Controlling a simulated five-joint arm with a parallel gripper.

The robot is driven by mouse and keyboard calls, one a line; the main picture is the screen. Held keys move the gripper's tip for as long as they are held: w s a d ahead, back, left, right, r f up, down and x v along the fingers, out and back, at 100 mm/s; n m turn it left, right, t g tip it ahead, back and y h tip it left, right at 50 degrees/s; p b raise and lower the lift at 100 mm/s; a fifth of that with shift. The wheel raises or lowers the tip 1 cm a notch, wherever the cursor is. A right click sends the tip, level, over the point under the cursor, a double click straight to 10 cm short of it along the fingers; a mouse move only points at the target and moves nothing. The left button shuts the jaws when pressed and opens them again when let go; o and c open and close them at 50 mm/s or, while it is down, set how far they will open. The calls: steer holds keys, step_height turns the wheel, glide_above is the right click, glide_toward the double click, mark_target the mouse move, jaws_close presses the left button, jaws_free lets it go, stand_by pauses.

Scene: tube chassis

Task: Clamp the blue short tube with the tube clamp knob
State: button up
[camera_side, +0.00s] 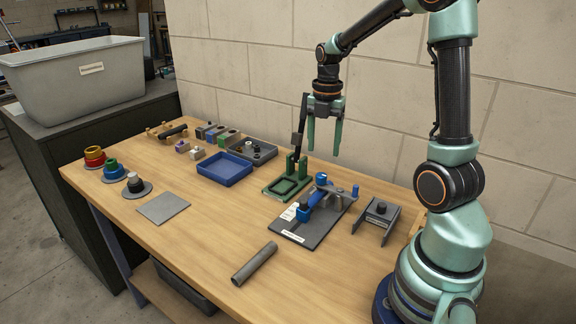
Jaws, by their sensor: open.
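My gripper (324,149) hangs open and empty, fingers pointing down, above and behind the work board. The dark work board (318,222) lies at the right middle of the table and carries several blue parts. I cannot tell which of these is the short tube or the clamp knob. A grey bracket (389,226) with a black knob (381,206) stands to the right of the board.
A green stand (282,187) is behind the board. A grey tube (255,263) lies in front. A blue tray (224,169), small blocks and a dark tray (250,150) are further left. Ringed pieces and a grey plate (163,207) sit at the left.

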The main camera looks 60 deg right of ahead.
mark_target(321, 174)
step_height(321, 174, down, 8)
steer(key=shift+f, duration=0.1)
stand_by(0.4)
jaws_close()
